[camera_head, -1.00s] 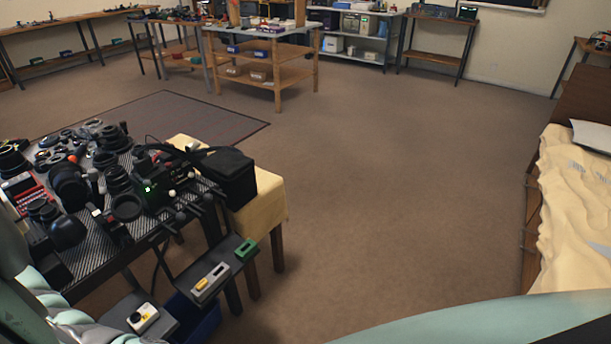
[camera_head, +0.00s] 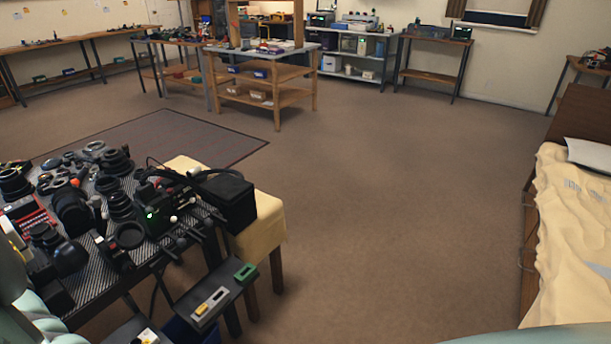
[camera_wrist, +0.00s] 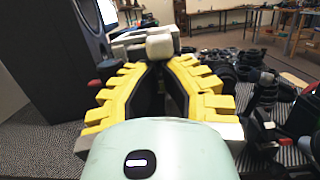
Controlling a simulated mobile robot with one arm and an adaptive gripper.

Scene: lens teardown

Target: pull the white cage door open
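No white cage door can be made out in either view. In the wrist view my gripper (camera_wrist: 160,66) has two yellow toothed fingers that arch inward, with a dark gap between them. A pale grey-white block (camera_wrist: 160,42) shows at the far end of the fingers; I cannot tell whether it is part of the gripper or a separate thing. Nothing is clearly held. I cannot tell how far apart the fingertips are.
A dark-topped table (camera_head: 85,284) crowded with lenses and camera gear stands at the left, beside a yellow-covered stool (camera_head: 268,215). A bed (camera_head: 575,225) lies at the right. Open carpet (camera_head: 390,220) lies between. A large dark cabinet-like thing (camera_wrist: 45,60) shows in the wrist view.

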